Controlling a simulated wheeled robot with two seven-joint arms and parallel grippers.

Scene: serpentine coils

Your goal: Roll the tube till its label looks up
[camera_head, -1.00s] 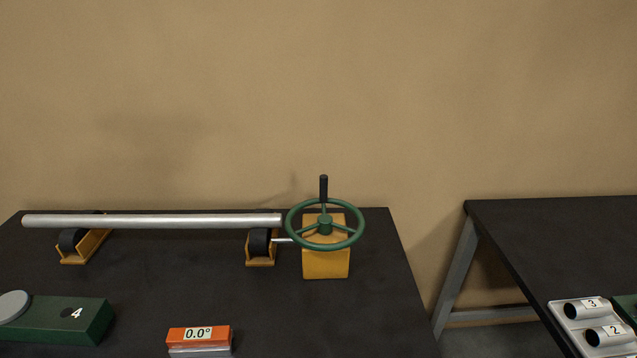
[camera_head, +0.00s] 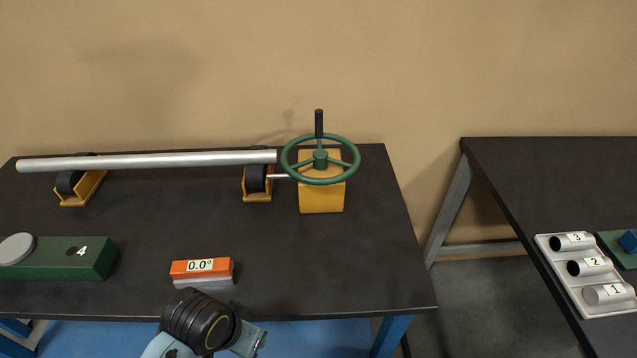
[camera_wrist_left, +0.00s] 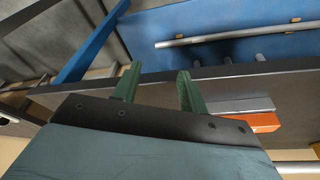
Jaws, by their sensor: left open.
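A long silver tube (camera_head: 150,161) lies level across two yellow roller stands, a left one (camera_head: 83,188) and a right one (camera_head: 257,184). No label shows on its visible side. A green handwheel (camera_head: 320,159) with an upright black handle (camera_head: 319,124) sits on a yellow block (camera_head: 321,196) at the tube's right end. An orange readout box (camera_head: 201,267) shows 0.0°. My left gripper (camera_wrist_left: 156,87) is open, with nothing between its green fingers, near the table's front edge in the left wrist view. The orange box (camera_wrist_left: 264,122) is beside it there. My right gripper is out of view.
A second table (camera_head: 560,180) at the right holds a pale rack (camera_head: 566,283) of numbered cylinders. The dark tabletop (camera_head: 300,245) between wheel and front edge is clear.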

